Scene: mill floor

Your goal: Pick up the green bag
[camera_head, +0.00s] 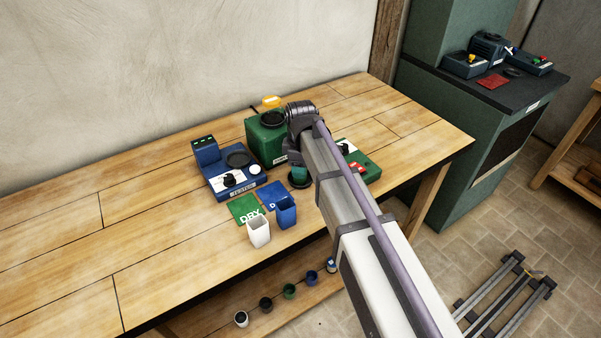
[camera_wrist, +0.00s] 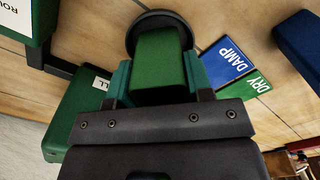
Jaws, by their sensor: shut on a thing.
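In the wrist view my gripper (camera_wrist: 158,75) is shut on a green bag (camera_wrist: 158,55), which sits between its two teal fingers. A dark round rim (camera_wrist: 137,24) shows just beyond the bag; I cannot tell whether the bag touches it. In the head view my gripper (camera_head: 299,174) is low over the wooden table (camera_head: 60,240), and my arm hides most of it. I cannot make out the bag clearly there.
A green machine (camera_head: 262,140) and a blue device (camera_head: 230,178) stand left of my gripper, another green device (camera_head: 365,168) right. A white cup (camera_head: 259,232) and blue cup (camera_head: 286,213) stand in front, by the green DRY card (camera_head: 243,208) and blue DAMP card (camera_wrist: 228,60). The table's left is clear.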

